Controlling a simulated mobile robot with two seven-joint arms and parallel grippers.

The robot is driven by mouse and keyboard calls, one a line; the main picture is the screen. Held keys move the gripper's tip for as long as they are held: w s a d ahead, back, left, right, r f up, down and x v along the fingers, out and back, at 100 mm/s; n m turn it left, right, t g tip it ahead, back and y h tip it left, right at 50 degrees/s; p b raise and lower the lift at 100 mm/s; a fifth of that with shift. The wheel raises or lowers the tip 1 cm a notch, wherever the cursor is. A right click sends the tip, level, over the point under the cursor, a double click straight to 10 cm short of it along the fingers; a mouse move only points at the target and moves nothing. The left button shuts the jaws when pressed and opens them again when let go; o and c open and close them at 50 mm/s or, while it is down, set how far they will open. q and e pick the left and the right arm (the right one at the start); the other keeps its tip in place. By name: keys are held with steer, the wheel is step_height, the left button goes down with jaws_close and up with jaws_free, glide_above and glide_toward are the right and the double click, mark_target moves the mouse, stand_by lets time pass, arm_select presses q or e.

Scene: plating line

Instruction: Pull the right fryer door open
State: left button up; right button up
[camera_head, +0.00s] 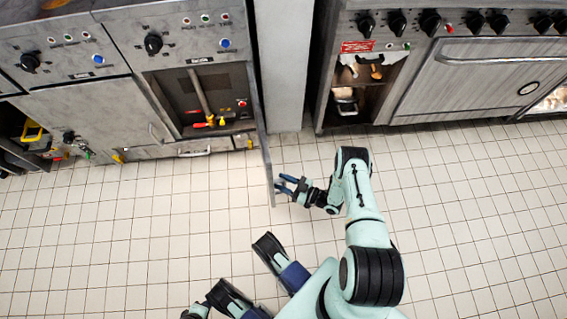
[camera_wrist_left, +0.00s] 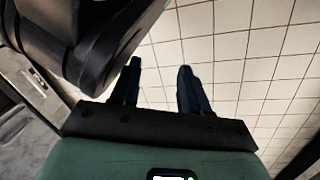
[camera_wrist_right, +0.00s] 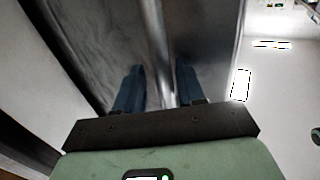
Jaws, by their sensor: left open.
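The right fryer door (camera_head: 262,140) stands swung well out from the fryer cabinet, seen nearly edge-on in the head view. My right gripper (camera_head: 285,186) is on the right side of the door, close to its outer end, with its fingers apart. In the right wrist view, the door's brushed metal face (camera_wrist_right: 95,45) fills much of the picture. A bright upright bar, seemingly the door handle (camera_wrist_right: 157,35), runs between the fingertips with gaps showing beside it. My left gripper (camera_wrist_left: 157,80) is open and empty above the floor in the left wrist view.
The open fryer compartment shows a pipe and a red-and-yellow valve (camera_head: 210,121). The left fryer door (camera_head: 95,115) is shut. A pale wall panel (camera_head: 285,60) separates the fryer from the range (camera_head: 460,75). The tiled floor (camera_head: 170,215) before the fryers is clear.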

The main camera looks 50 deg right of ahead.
steer(key=shift+s+a, duration=0.1)
arm_select(q)
steer(key=shift+t, duration=0.6)
steer(key=w+r, duration=0.1)
steer(key=w+r+p, duration=0.1)
steer(key=w+r, duration=0.1)
steer(key=shift+w+d+p, duration=0.2)
steer(key=shift+d+p, duration=0.05)
steer(key=shift+p, duration=0.1)
arm_select(e)
steer(key=v, duration=1.3)
steer(key=shift+s, duration=0.15)
